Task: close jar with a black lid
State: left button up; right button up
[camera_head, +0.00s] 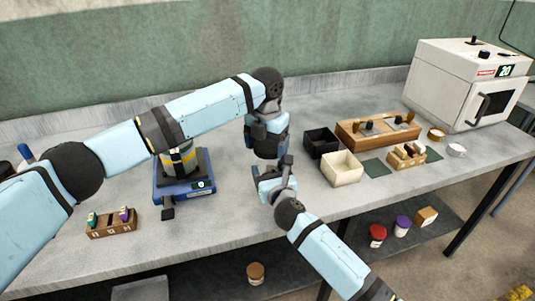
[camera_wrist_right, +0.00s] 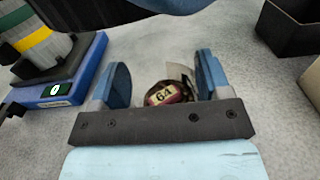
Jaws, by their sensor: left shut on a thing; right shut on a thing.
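A small dark jar with a reddish band and a "6A" label (camera_wrist_right: 165,94) sits between the blue fingers of my right gripper (camera_wrist_right: 165,82) in the right wrist view. My right gripper (camera_head: 270,179) is shut on it, low over the table's front middle in the head view. My left gripper (camera_head: 270,157) comes down from above, just over and behind the right one. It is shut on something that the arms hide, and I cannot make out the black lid. The jar is also hidden in the head view.
A blue scale (camera_head: 186,192) with a striped container stands left of the grippers. A black box (camera_head: 320,141) and a cream box (camera_head: 342,169) are close on the right. A wooden rack (camera_head: 110,228) is at left front. A white oven (camera_head: 466,85) stands at far right.

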aim_at(266, 162)
pick_arm(q)
jog(key=shift+f, duration=1.3)
jog(key=shift+f, duration=0.1)
jog(key=shift+f, duration=0.8)
jog(key=shift+f, duration=0.25)
jog(key=shift+s+f, duration=0.1)
jog(key=shift+f, duration=0.25)
